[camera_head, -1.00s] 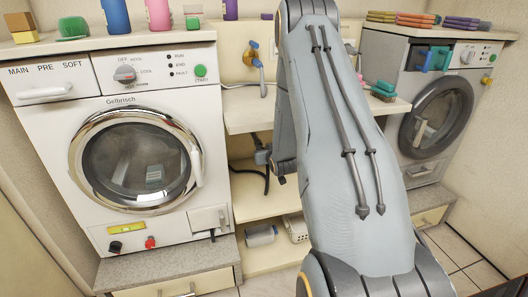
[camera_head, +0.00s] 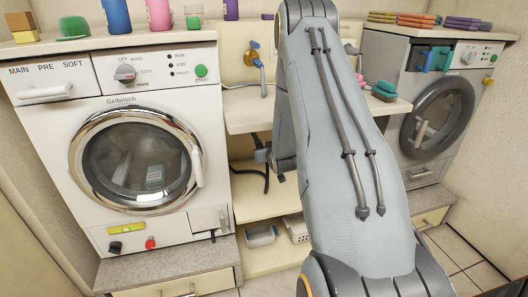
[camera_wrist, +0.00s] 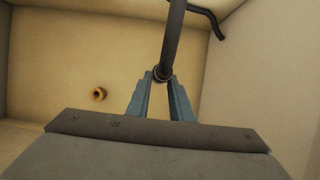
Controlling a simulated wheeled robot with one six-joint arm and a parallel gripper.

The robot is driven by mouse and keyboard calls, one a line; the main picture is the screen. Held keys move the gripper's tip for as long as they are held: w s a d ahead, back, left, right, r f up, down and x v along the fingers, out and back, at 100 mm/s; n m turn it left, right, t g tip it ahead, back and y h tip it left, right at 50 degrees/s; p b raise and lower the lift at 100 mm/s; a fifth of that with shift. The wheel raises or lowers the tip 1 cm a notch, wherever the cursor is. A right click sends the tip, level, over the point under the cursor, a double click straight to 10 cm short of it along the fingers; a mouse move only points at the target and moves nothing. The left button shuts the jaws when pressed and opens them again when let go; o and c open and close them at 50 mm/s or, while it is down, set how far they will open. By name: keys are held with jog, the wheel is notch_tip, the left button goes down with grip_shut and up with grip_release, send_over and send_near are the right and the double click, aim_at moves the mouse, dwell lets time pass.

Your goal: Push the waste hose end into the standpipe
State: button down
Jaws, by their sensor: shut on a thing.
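My gripper (camera_wrist: 160,88) is shut on a dark hose (camera_wrist: 173,38), seen in the wrist view. The hose runs up out of the top of the frame from between the two blue-grey fingers. A round ringed part sits at the fingertips. A brownish ring-shaped fitting (camera_wrist: 98,94) shows to the left of my gripper, apart from it, against the beige panel; I cannot tell if it is the standpipe.
A white washer (camera_head: 140,160) stands at left and a grey one (camera_head: 432,120) at right. A shelf (camera_head: 245,108) with a tap (camera_head: 255,58) above it lies between them. A grey bin (camera_head: 262,236) sits low below. Another dark hose (camera_wrist: 203,14) crosses the wrist view's top right.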

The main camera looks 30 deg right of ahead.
jog(key=shift+w+d+b, duration=0.3)
jog(key=shift+w+b, duration=0.05)
jog(key=shift+w, duration=0.55)
jog(key=c, duration=1.5)
grip_release()
jog(key=v, duration=0.7)
jog(key=shift+s+a+r+p, duration=0.1)
jog(key=shift+s+r+p, duration=0.05)
jog(key=shift+s+p, duration=0.2)
